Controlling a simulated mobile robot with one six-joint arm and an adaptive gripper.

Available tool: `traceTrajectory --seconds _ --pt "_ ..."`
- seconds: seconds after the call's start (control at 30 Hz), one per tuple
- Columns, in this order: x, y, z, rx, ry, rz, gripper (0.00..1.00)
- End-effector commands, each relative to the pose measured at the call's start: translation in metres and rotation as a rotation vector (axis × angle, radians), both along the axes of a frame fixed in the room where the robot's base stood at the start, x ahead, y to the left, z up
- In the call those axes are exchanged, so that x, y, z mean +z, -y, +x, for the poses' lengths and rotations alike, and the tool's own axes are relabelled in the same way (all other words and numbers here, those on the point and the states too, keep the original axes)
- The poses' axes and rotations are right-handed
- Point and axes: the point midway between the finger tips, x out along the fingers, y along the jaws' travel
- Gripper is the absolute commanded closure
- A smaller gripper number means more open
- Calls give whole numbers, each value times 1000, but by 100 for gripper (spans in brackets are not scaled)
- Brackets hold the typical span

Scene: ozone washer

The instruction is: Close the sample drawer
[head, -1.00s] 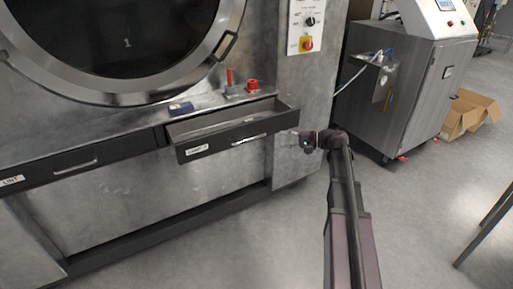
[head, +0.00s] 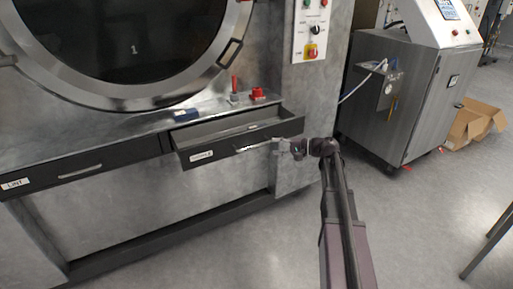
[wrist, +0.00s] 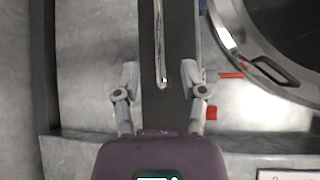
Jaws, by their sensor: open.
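The sample drawer (head: 225,157), dark-fronted with a white label and a pale bar handle (head: 252,146), is pulled out below the round door. My gripper (head: 279,146) is at the right part of its front, near the handle's right end. In the wrist view the dark drawer front (wrist: 183,30) runs up the picture with the handle (wrist: 160,40) along it. My gripper (wrist: 158,72) is open there, its two fingers on either side of the handle's line with nothing held between them. Whether the fingertips touch the front cannot be told.
The lint drawer (head: 100,168) at the left looks shut. A blue item (head: 186,114), a red-topped upright piece (head: 234,90) and a red knob (head: 258,94) are on the ledge. A steel cabinet (head: 390,95) and cardboard box (head: 472,125) stand right. The floor in front is clear.

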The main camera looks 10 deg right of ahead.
Motion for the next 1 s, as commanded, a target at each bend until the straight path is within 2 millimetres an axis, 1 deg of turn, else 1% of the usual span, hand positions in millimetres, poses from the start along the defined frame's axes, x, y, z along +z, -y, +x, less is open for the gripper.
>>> traceTrajectory --seconds 0.03,0.2,0.5,0.7,1.0 --pt "-2 -8 4 3 -1 0 46" --pt "-6 -31 15 3 0 -1 46" --pt "-11 -64 32 0 1 0 46" --pt "-13 -75 37 -1 0 0 46" --pt "-13 -76 38 -2 0 0 46"
